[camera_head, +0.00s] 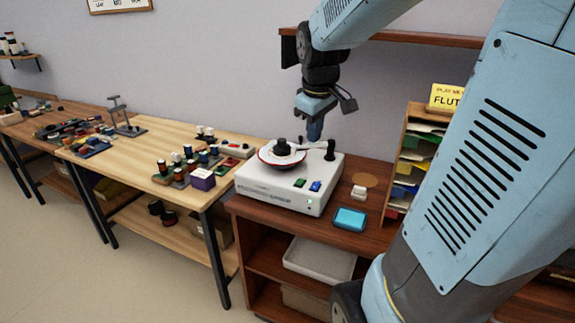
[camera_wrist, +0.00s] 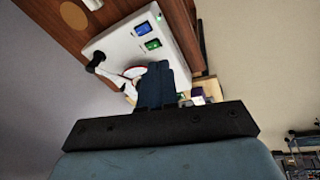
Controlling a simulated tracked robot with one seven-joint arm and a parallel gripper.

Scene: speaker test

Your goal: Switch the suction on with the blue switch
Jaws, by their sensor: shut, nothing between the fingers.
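The green switch (camera_head: 299,183) is just left of the blue one in the head view. My gripper (camera_head: 315,138) is shut and empty. It is above the back part of the machine, apart from the blue switch. In the wrist view its closed fingers (camera_wrist: 162,68) hide part of the machine and the disc on it.
A red-rimmed disc with a black knob (camera_head: 282,148) and a dark-headed arm (camera_head: 330,151) sit on the machine. A teal box (camera_head: 350,219) and a small white item (camera_head: 359,192) lie on the brown bench. A paper rack (camera_head: 410,160) stands at right.

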